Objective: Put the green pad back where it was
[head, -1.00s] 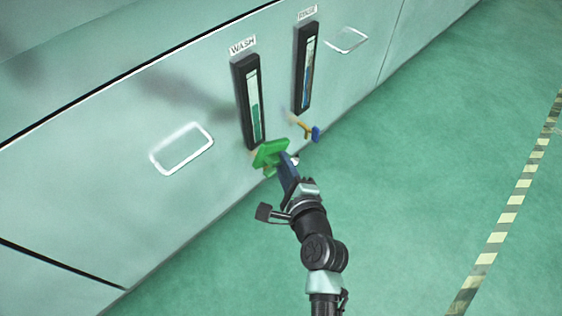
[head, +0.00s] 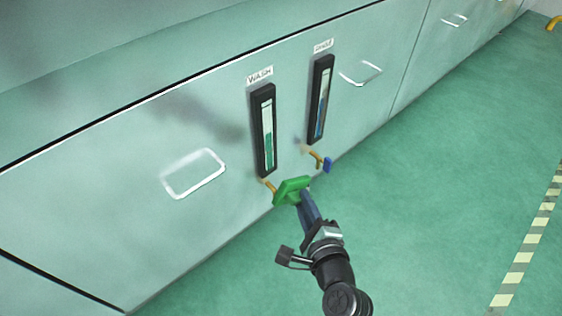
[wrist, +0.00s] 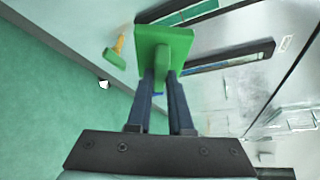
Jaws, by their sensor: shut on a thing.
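The green pad (head: 291,190) is a flat bright green plate just below and right of the foot of the WASH gauge (head: 264,130). My gripper (head: 301,195) is shut on it from the lower right. In the wrist view the pad (wrist: 165,40) shows a stub on its back, between the dark blue fingers of my gripper (wrist: 163,76). A short brass stem (head: 268,186) sticks out under the WASH gauge, just left of the pad. I cannot tell whether pad and stem touch.
A brass stem with a blue pad (head: 327,165) sits close by on the right, under the RINSE gauge (head: 321,100). The green floor (head: 430,200) at right is clear.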

